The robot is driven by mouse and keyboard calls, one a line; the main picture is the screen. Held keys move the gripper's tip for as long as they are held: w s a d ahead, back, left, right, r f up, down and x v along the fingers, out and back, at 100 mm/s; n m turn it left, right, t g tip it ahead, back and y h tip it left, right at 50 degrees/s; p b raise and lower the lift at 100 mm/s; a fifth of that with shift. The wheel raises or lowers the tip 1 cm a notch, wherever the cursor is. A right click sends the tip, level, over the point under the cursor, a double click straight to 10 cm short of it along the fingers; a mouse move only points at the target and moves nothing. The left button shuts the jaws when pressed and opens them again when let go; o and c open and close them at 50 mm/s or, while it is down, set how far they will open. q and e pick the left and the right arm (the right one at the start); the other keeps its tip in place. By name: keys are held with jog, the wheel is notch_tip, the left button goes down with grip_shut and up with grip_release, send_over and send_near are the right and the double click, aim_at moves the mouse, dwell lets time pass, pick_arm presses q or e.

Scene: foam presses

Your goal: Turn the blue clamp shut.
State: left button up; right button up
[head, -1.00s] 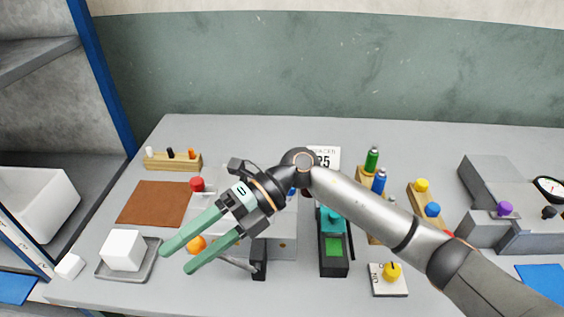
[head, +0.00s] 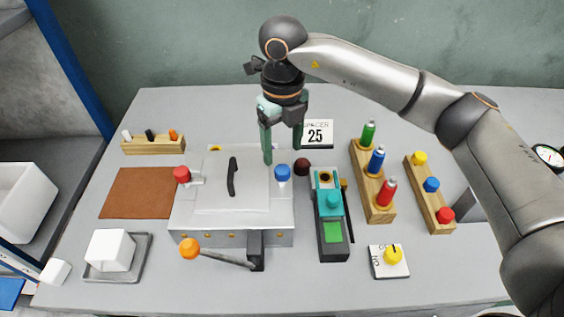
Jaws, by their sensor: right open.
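The blue clamp (head: 283,172) is a round blue knob at the right side of the closed metal press (head: 210,200). The red clamp (head: 181,174) is at the press's left side, on a light bracket. My right gripper (head: 282,157) points down, with its two green fingers spread apart and empty. In the picture its fingertips are just above the blue knob, one to each side. I cannot tell their exact height or depth relative to the knob. My left gripper is not in view.
A dark red ball (head: 302,167) sits close right of the blue clamp. A teal and black device (head: 331,215) stands right of the press. An orange-tipped lever (head: 190,248) sticks out at the press's front.

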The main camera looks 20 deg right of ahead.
aim_at(282, 169)
notch_tip(282, 169, down, 6)
jog(key=shift+f+p, duration=0.25)
jog(key=shift+p, duration=0.2)
grip_shut()
dwell(0.4)
